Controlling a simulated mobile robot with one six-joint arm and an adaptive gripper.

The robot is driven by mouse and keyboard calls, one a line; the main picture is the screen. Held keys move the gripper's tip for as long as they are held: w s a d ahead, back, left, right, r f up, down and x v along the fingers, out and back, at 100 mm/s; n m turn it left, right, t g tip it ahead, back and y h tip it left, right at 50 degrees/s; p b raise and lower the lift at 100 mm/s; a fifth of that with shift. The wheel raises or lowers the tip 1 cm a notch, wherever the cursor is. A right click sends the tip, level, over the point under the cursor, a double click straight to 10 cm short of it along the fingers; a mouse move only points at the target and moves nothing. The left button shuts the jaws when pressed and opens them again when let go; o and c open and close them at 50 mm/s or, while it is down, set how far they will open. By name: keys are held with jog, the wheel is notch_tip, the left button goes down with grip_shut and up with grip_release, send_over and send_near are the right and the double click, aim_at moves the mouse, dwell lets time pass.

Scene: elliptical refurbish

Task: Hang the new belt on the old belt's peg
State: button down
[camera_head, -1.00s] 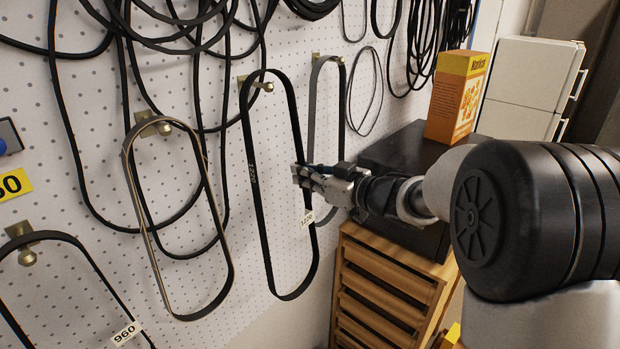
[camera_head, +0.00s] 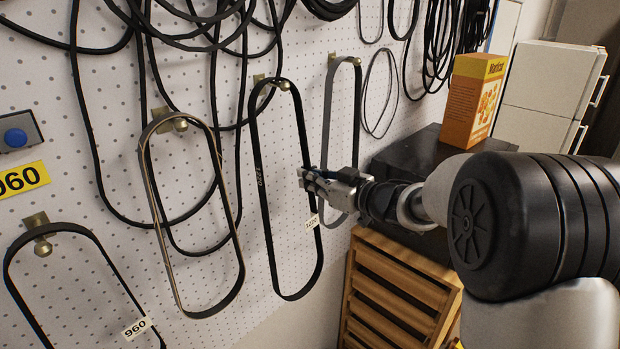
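A black belt (camera_head: 264,200), marked 1220 with a small white tag (camera_head: 312,222), hangs upright as a long loop in the head view. Its top sits at a brass peg (camera_head: 284,85), with the peg's knob showing just under the top bend. Whether the belt rests on the peg is hard to tell. My gripper (camera_head: 306,179) is at the belt's right strand, mid-height, and appears shut on it. The fingertips hide a short part of that strand. Which belt is the old one cannot be told.
A worn brownish belt (camera_head: 160,235) hangs on a peg to the left, a 960 belt (camera_head: 95,240) lower left, and a grey belt (camera_head: 327,115) just right. Large black loops hang behind.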

dwell(0.3)
jog(key=c, duration=1.7)
grip_release()
jog(key=shift+d, duration=0.1)
jog(key=v, duration=1.1)
jog(key=s+d+f+m+t+h+b, duration=0.3)
jog(key=s+d+f+m+h+b, duration=0.2)
jog(key=d+f+m+h+b, duration=0.45)
jog(key=s+a+f+g+b, duration=0.1)
jog(key=s+f+g+b, duration=0.2)
jog(key=s+f+b, duration=0.2)
jog(key=s+a+f+g+h+b, duration=0.1)
jog(key=s+f+b, duration=0.4)
jog(key=s+f, duration=0.5)
jog(key=s+a+f+g+h+b, duration=0.1)
jog(key=s+f+g+b, duration=0.4)
jog(key=s, duration=0.9)
jog(key=shift+a+f+g, duration=0.25)
jog(key=shift+a+f, duration=0.15)
jog(key=shift+f, duration=0.4)
jog(key=shift+a+f+g, duration=0.25)
jog(key=shift+a+f, duration=0.15)
jog(key=shift+f, duration=0.35)
jog(key=shift+w, duration=0.1)
